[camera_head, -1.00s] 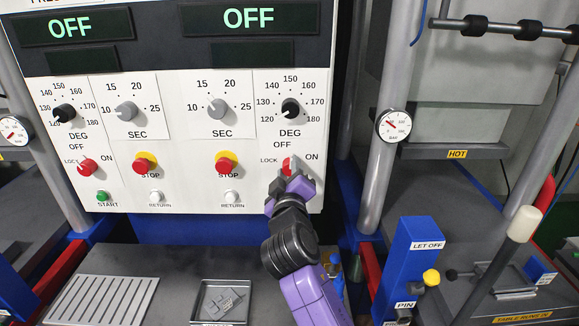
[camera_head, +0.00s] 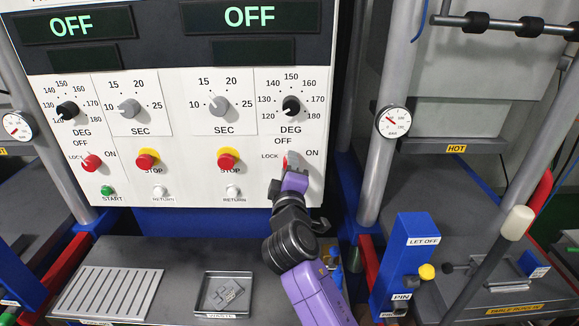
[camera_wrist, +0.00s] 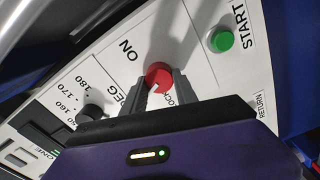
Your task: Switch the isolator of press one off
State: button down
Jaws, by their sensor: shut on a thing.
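The red isolator knob (camera_head: 286,160) on the right of the white panel (camera_head: 185,185) sits among OFF, ON and LOCK marks. It also shows in the wrist view (camera_wrist: 158,75), with a small white mark on its face. The exact position it points to is unclear. My gripper (camera_head: 292,178) is at the knob from below. In the wrist view its two fingers (camera_wrist: 158,88) are shut on the knob's sides. Both displays above, left (camera_head: 71,26) and right (camera_head: 247,16), read OFF. The panel's heading is cut off.
A green START button (camera_wrist: 220,39) is beside the held knob. Another red knob (camera_head: 92,162) and two red STOP buttons (camera_head: 146,159) (camera_head: 228,158) are to the left. A small tray (camera_head: 222,314) lies below. A blue LET OFF post (camera_head: 405,262) stands right of my arm.

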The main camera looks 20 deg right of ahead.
jog(key=shift+f, duration=0.1)
jog(key=c, duration=1)
grip_release()
jog(key=shift+o, duration=0.2)
jog(key=b+v, duration=0.1)
jog(key=v, duration=0.7)
jog(key=shift+b, duration=0.4)
jog(key=shift+w, duration=0.1)
